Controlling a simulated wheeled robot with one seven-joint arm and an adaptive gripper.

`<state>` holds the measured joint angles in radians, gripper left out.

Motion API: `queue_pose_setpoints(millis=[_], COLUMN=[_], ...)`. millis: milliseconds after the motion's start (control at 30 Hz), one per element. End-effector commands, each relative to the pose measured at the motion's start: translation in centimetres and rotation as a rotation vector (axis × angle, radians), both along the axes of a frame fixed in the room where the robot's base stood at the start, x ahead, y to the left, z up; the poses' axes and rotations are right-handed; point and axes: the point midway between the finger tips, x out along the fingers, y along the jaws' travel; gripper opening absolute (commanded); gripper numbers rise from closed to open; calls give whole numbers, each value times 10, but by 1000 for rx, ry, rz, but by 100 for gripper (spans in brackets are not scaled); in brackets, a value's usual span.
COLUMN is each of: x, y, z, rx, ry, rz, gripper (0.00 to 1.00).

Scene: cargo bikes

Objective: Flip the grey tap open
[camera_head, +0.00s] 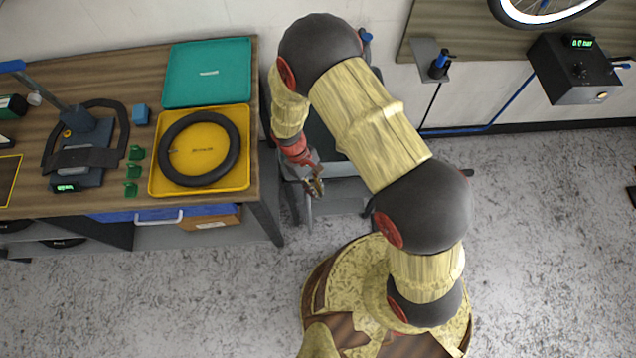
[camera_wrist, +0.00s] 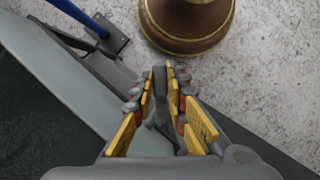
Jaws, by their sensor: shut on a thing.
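My gripper (camera_wrist: 166,72) has its yellow-padded fingers drawn together at the tips. They are shut on a narrow dark grey piece, which looks like the lever of the grey tap (camera_wrist: 161,92). The rest of the tap is mostly hidden between and behind the fingers. In the head view my gripper (camera_head: 316,186) points down over the front of a grey tank or stand, to the right of the workbench. The tap itself is too small and too covered to make out there.
The grey tank (camera_wrist: 75,75) has a long pale rim in the wrist view. A blue post (camera_wrist: 78,14) stands on a foot plate beside it. The wooden workbench (camera_head: 262,165) with a yellow tray (camera_head: 242,186) and tyre is left of my arm. Open floor lies right.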

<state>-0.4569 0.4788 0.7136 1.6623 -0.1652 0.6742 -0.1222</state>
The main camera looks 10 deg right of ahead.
Motion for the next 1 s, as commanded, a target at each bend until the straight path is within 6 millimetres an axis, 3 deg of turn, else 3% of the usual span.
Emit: queue_pose_setpoints(millis=[600,1000], x=[-9,-10], y=[23,32], z=[1,1], rx=[1,0], ry=[-3,-2], rz=[-553,-746], gripper=[0,0])
